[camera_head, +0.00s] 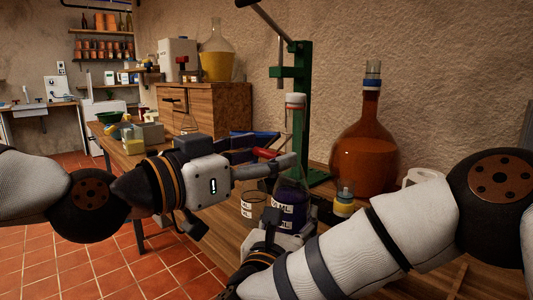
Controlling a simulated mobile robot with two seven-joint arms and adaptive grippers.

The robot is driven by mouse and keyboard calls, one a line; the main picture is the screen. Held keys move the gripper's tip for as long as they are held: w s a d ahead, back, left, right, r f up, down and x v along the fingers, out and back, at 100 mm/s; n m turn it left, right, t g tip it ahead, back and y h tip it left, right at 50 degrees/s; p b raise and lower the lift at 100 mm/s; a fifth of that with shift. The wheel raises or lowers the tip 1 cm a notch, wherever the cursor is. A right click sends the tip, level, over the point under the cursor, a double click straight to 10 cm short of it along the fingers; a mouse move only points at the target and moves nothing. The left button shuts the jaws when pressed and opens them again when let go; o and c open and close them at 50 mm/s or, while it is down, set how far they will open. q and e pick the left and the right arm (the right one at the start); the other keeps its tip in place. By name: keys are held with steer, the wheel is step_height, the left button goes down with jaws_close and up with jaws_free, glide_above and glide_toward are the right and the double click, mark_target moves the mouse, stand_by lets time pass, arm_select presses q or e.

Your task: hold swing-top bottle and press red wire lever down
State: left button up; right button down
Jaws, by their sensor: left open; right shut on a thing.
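A tall clear bottle (294,130) with a white and red top (295,99) stands upright on the wooden bench, with dark blue contents and white lettering low down. I take it to be the swing-top bottle. My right gripper (290,225) is shut on its lower part; my forearm hides some of the contact. My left gripper (283,167) is open, its fingers reaching right, close to the bottle's middle; I cannot tell whether they touch. A red bar (263,153) shows just behind these fingers; I cannot tell whether it is the wire lever.
A green press (301,100) stands behind the bottle. A large amber flask (366,150) and a small yellow-banded jar (344,198) stand to the right. An open glass jar (253,204) is left of the bottle. A wooden cabinet (222,105) stands behind my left gripper.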

arm_select(q)
steer(key=shift+w+d, duration=0.4)
steer(key=shift+d, duration=0.05)
steer(key=c, duration=1.2)
steer(key=shift+w+d+f+t+h, duration=0.1)
steer(key=shift+w+f+t+h, duration=0.1)
steer(key=shift+f+t+h, duration=0.4)
steer(key=shift+d+t+h, duration=0.15)
steer(key=shift+t+h, duration=0.25)
steer(key=o, duration=1.2)
